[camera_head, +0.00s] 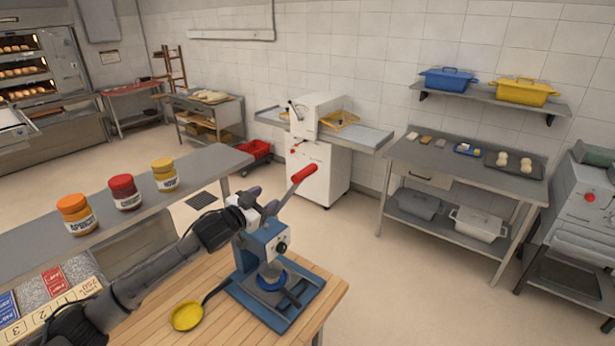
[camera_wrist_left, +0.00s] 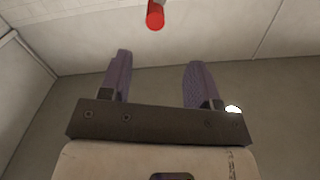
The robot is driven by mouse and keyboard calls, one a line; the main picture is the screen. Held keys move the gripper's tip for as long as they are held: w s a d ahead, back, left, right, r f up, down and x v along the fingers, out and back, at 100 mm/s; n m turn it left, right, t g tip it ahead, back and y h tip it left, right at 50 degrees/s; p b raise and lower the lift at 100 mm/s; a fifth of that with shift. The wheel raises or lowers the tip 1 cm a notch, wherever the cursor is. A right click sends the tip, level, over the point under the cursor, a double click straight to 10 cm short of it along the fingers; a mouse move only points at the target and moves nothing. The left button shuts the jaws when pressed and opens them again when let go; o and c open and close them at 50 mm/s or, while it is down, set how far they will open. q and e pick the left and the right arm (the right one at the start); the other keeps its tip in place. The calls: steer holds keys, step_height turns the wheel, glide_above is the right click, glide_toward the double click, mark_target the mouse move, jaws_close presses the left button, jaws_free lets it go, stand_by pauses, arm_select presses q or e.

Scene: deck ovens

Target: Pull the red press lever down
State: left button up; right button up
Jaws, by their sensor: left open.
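The red press lever (camera_head: 303,173) points up and to the right from the top of the blue press (camera_head: 264,245), which stands on a wooden table. Its red grip also shows in the left wrist view (camera_wrist_left: 155,15), at the top edge, beyond the fingertips. My left gripper (camera_head: 262,200) is behind and left of the lever, near the press head. In the left wrist view its two purple fingers (camera_wrist_left: 157,75) are apart with nothing between them. The gripper and lever appear apart. The right gripper is not in view.
A yellow pan (camera_head: 187,315) lies left of the press on the wooden table (camera_head: 150,325). Several jars, including a red-lidded one (camera_head: 125,192), stand on a grey shelf (camera_head: 215,165) behind my left arm. Open floor lies right of the press.

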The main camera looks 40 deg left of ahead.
mark_target(291, 181)
arm_select(q)
steer(key=w+p, duration=0.1)
steer(key=w, duration=0.3)
steer(key=w+p, duration=0.1)
steer(key=w, duration=0.3)
steer(key=w+p, duration=0.2)
steer(key=w, duration=0.2)
steer(key=shift+d+r, duration=0.2)
steer(key=shift+r, duration=0.1)
steer(key=shift+w+f+p, duration=0.1)
steer(key=shift+w+p, duration=0.2)
steer(key=shift+w, duration=0.65)
steer(key=c, duration=0.5)
jaws_close()
